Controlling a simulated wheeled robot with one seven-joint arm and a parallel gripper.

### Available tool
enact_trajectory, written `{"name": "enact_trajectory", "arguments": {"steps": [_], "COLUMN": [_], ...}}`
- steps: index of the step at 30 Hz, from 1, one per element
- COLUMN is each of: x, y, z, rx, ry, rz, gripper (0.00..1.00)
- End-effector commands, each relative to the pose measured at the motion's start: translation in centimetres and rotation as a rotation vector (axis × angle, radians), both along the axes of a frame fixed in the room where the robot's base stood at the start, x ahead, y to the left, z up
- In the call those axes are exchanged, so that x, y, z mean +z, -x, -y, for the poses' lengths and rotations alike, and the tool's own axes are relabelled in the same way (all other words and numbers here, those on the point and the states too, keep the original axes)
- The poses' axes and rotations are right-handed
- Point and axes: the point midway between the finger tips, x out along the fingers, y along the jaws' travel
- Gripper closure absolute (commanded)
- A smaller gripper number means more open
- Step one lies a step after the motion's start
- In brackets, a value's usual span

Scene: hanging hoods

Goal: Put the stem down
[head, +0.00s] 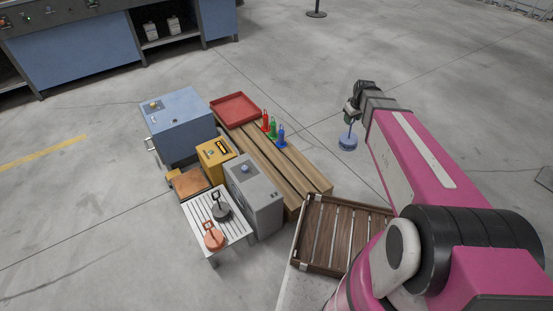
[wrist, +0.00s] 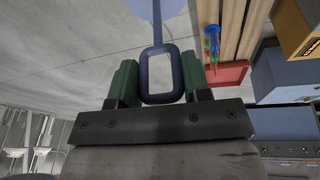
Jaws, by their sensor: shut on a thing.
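A blue stem with a square loop handle (wrist: 160,53) and a flat round base (head: 347,143) hangs from my gripper (head: 352,111). In the wrist view, the loop sits between the green fingers of my gripper (wrist: 158,78), which are shut on it. The thin shaft runs away from the loop to the pale blue disc at the top edge of the wrist view. In the head view the stem hangs roughly upright, disc down, over the floor right of the wooden bench. The fingertips are too small to make out in the head view.
A wooden slatted bench (head: 262,157) bears a red tray (head: 235,110) and red, green and blue cones. A white slatted table (head: 236,232) holds orange and black loop-handled pieces. Blue (head: 181,130), yellow and grey cabinets stand left. A brown slatted crate (head: 320,235) is near my arm.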

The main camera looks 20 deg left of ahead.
Motion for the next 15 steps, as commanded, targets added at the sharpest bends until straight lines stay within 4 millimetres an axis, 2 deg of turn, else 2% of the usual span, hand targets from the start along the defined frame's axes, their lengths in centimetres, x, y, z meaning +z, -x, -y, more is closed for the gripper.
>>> {"name": "enact_trajectory", "arguments": {"steps": [1,6,15], "x": [-0.9,-3.5,-8.6], "y": [-0.8,-1.6,-1.9], "z": [-1.8,-7.4,-18.1], "rx": [0.079,0.371,0.913], "ry": [-0.004,-0.016,-0.025], "rz": [-0.004,-0.016,-0.047], "gripper": [1.0,1.0,1.0]}}
